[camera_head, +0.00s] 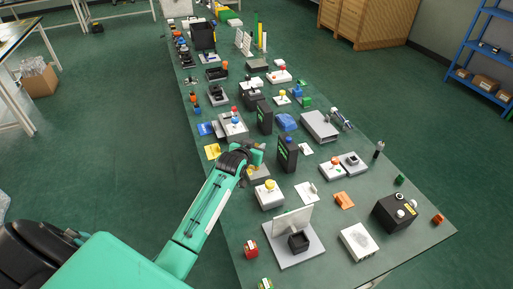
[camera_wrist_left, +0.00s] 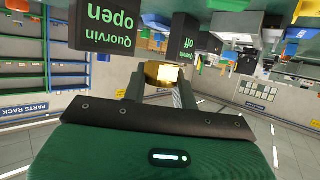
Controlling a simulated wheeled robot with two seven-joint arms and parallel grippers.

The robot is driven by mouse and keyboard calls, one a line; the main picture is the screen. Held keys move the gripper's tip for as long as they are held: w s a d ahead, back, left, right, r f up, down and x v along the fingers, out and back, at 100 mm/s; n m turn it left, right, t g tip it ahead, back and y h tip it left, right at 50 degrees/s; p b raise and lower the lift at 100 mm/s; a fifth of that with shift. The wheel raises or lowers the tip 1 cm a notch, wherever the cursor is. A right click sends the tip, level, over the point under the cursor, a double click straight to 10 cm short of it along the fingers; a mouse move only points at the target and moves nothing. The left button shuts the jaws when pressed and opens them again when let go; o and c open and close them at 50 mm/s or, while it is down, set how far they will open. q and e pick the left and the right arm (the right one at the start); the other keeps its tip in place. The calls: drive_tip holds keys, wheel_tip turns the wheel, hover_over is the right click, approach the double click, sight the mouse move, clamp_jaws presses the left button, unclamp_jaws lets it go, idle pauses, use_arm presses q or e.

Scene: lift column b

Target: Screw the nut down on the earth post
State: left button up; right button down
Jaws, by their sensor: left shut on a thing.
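My left gripper (camera_head: 258,152) reaches from the left over the long table, close to a black upright block. In the left wrist view, which is upside down, its two fingers (camera_wrist_left: 162,88) are shut on a brass-coloured nut (camera_wrist_left: 162,72). A grey ribbed piece shows beside the nut, between the fingers; I cannot tell whether it is the earth post's thread or a finger pad. In the head view the nut is too small to make out, and I cannot pick out the earth post with certainty. My right gripper is in neither view.
Two black blocks with green lettering (camera_head: 287,152) (camera_head: 264,117) stand close to the gripper. A grey box with a yellow button (camera_head: 268,194) is in front.

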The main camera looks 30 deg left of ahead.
use_arm(q)
drive_tip(key=shift+r+p, duration=0.15)
drive_tip(key=shift+p, duration=0.3)
drive_tip(key=shift+f+b, duration=0.55)
drive_tip(key=shift+f, duration=0.3)
drive_tip(key=shift+f+b, duration=1.1)
drive_tip(key=shift+f, duration=1.1)
drive_tip(key=shift+p, duration=0.35)
drive_tip(key=shift+p, duration=0.55)
